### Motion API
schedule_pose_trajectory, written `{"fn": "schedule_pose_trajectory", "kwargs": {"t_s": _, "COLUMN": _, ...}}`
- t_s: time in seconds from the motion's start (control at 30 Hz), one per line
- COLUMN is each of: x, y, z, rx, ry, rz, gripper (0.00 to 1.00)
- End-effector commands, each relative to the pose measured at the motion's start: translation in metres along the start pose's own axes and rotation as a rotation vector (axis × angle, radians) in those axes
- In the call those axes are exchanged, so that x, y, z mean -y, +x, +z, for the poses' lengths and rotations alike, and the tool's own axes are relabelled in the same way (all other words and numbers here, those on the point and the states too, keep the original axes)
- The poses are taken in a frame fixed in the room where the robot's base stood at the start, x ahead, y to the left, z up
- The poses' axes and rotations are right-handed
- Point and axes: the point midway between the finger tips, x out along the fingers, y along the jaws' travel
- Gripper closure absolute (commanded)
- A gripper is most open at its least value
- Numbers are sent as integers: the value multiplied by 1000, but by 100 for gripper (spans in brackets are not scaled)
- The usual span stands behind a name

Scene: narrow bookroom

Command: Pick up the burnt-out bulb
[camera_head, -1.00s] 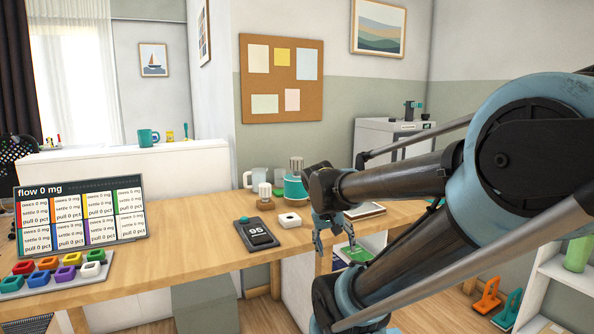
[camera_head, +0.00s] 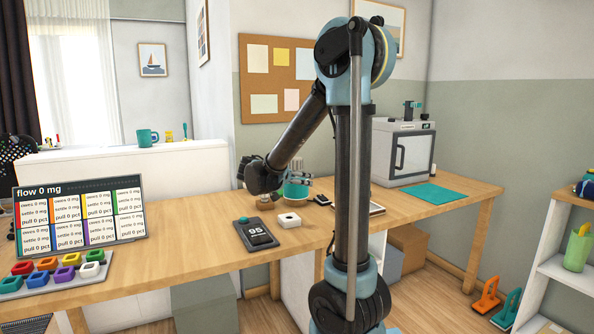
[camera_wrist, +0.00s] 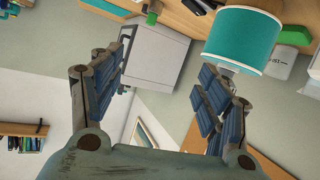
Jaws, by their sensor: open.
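I cannot make out the burnt-out bulb for certain. In the wrist view a teal cylinder with a white band (camera_wrist: 250,38) is at the upper right, and a pale, shiny piece (camera_wrist: 236,68) sticks out of it beside my right finger; I cannot tell whether this is the bulb. My gripper (camera_wrist: 165,90) is open, with nothing between its fingers. In the head view my gripper (camera_head: 306,180) is over the back of the desk, in front of the teal cylinder (camera_head: 296,191), and hides much of it.
A white cabinet (camera_head: 404,152) and a teal mat (camera_head: 434,194) are at the right.

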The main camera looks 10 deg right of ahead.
Motion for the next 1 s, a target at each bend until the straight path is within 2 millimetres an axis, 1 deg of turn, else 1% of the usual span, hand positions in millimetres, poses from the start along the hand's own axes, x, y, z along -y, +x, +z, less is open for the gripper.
{"fn": "schedule_pose_trajectory", "kwargs": {"t_s": 0.03, "x": 20, "y": -4, "z": -3, "rx": -44, "ry": 33, "rz": -12, "gripper": 31}}
{"fn": "schedule_pose_trajectory", "kwargs": {"t_s": 0.2, "x": 72, "y": -19, "z": -13, "rx": -186, "ry": 159, "rz": -57, "gripper": 31}}
{"fn": "schedule_pose_trajectory", "kwargs": {"t_s": 0.3, "x": 95, "y": -29, "z": -15, "rx": -249, "ry": 219, "rz": -87, "gripper": 31}}
{"fn": "schedule_pose_trajectory", "kwargs": {"t_s": 0.4, "x": 111, "y": -36, "z": -16, "rx": -293, "ry": 263, "rz": -110, "gripper": 31}}
{"fn": "schedule_pose_trajectory", "kwargs": {"t_s": 0.53, "x": 121, "y": -41, "z": -16, "rx": -323, "ry": 293, "rz": -127, "gripper": 31}}
{"fn": "schedule_pose_trajectory", "kwargs": {"t_s": 0.63, "x": 124, "y": -36, "z": -18, "rx": -330, "ry": 301, "rz": -129, "gripper": 31}}
{"fn": "schedule_pose_trajectory", "kwargs": {"t_s": 0.77, "x": 124, "y": -17, "z": -25, "rx": -330, "ry": 302, "rz": -128, "gripper": 31}}
{"fn": "schedule_pose_trajectory", "kwargs": {"t_s": 1.0, "x": 128, "y": 23, "z": -39, "rx": -329, "ry": 300, "rz": -128, "gripper": 31}}
